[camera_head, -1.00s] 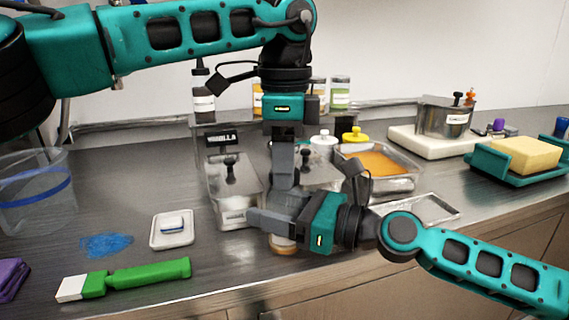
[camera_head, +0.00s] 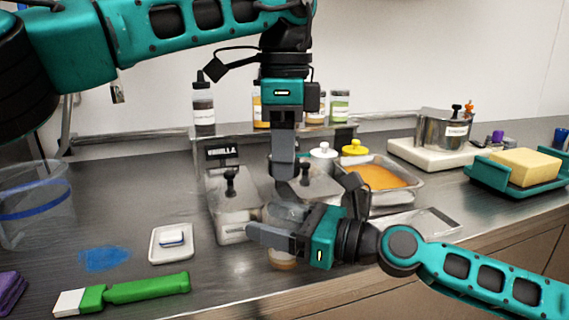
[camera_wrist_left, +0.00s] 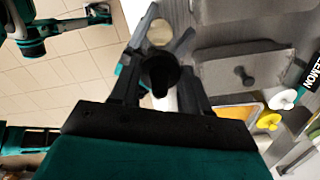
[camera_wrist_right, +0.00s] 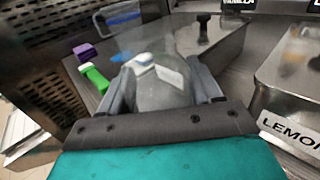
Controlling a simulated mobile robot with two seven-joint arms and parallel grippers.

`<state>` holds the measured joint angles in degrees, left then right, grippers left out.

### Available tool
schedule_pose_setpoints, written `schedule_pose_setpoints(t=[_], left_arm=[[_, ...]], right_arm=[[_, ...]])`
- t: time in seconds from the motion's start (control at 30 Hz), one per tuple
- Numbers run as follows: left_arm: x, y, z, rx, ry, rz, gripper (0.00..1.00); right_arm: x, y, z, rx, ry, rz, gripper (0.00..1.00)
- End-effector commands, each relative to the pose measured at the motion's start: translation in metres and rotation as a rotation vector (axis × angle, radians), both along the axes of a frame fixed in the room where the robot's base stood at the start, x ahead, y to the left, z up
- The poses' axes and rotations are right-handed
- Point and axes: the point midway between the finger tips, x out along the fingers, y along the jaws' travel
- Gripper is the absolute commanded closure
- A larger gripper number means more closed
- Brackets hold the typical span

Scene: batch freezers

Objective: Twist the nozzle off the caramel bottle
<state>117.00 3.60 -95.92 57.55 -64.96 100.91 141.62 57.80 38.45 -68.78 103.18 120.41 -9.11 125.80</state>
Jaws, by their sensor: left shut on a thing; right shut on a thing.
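My left gripper (camera_head: 283,170) is shut and points straight down above the bottle. In the left wrist view, a black nozzle (camera_wrist_left: 160,72) sits between its fingers; in the head view the fingers hide it. The caramel bottle (camera_head: 282,265) stands upright at the counter's front, clear with a tan base. My right gripper (camera_head: 268,230) is shut around its body from the right. The bottle also shows between the fingers in the right wrist view (camera_wrist_right: 160,88). In the left wrist view a round opening (camera_wrist_left: 160,32) shows beyond the nozzle. The left fingertips are apart from the bottle's top.
Lidded steel pans (camera_head: 232,205) stand close behind the bottle, with an orange-filled pan (camera_head: 382,178) to the right. Several topping bottles (camera_head: 204,110) line the back shelf. A small white dish (camera_head: 171,243) and a green-handled brush (camera_head: 145,289) lie left.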

Motion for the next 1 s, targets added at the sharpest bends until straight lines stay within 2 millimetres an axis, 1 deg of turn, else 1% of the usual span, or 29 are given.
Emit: schedule_pose_setpoints(t=[0.03, 0.17, 0.4, 0.43, 0.73, 1.0], left_arm=[[0.000, -0.001, 0.008, 0.000, -0.003, 0.000, 0.90], [0.000, 0.000, 0.019, 0.000, -0.001, 0.000, 0.90], [0.000, 0.000, 0.022, 0.001, 0.001, -0.001, 0.90], [0.000, 0.000, 0.022, 0.000, 0.001, -0.001, 0.90], [0.000, 0.000, 0.021, 0.000, 0.001, -0.001, 0.91], [0.000, 0.000, 0.021, 0.000, 0.001, 0.000, 0.91]], right_arm=[[0.000, 0.000, -0.001, -0.001, 0.001, 0.000, 1.00], [0.000, 0.000, -0.001, -0.001, 0.001, 0.000, 1.00], [0.000, 0.000, -0.001, -0.001, 0.001, 0.000, 1.00], [0.000, 0.000, -0.001, -0.001, 0.001, 0.000, 0.35], [0.000, 0.000, 0.000, 0.000, 0.000, 0.000, 0.07], [0.000, -0.001, 0.000, 0.000, 0.001, 0.000, 0.07]])
